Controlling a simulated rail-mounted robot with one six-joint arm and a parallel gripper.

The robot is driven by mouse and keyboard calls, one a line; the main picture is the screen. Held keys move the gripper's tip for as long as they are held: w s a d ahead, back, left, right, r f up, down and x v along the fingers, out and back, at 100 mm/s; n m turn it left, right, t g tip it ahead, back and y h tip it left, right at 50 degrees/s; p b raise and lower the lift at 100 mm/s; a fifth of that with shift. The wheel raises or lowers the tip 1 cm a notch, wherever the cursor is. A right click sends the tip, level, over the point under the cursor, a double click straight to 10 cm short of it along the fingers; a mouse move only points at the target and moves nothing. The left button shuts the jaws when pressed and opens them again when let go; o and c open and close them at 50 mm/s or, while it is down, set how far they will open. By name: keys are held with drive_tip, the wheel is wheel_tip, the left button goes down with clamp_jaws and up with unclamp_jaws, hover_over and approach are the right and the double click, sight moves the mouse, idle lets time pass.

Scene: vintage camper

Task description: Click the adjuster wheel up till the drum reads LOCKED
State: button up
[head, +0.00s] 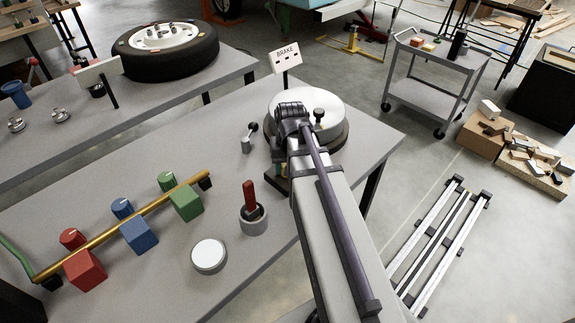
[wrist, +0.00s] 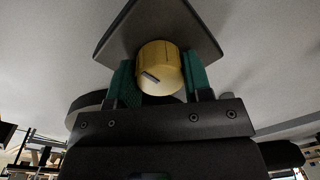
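The adjuster wheel, a yellow ribbed knob (wrist: 161,60) with a dark slot mark on its face, sits between the green finger pads of my gripper (wrist: 160,82) in the wrist view. The pads appear to touch it on both sides. A dark plate lies behind the knob. In the head view the brake drum (head: 332,117) has a pale round top and stands on the bench beside a BRAKE sign (head: 285,57). My arm covers part of the drum and most of the gripper there. I see no readable LOCKED word.
On the grey bench (head: 150,180) stand red (head: 85,270), blue (head: 138,235) and green (head: 187,203) blocks along a brass pipe, a grey cup (head: 253,220) with a red-handled tool, and a white round lid (head: 208,256). A small metal lever (head: 249,137) stands left of the drum.

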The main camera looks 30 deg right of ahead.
drive_tip(key=o, duration=0.5)
drive_tip(key=shift+c, duration=0.2)
drive_tip(key=shift+r, duration=0.1)
wheel_tip(320, 180, up, 11)
drive_tip(key=p, duration=1.1)
drive_tip(key=shift+d, duration=0.25)
drive_tip(key=shift+s+f, duration=0.1)
drive_tip(key=shift+f, duration=0.1)
drive_tip(key=s+a+n, duration=0.2)
drive_tip(key=a, duration=0.5)
drive_tip(key=s+a+n, duration=0.1)
drive_tip(key=s+a, duration=0.1)
drive_tip(key=a, duration=0.6)
drive_tip(key=shift+s+n+h, duration=0.25)
drive_tip(key=shift+n+h, duration=0.05)
drive_tip(key=shift+n, duration=0.1)
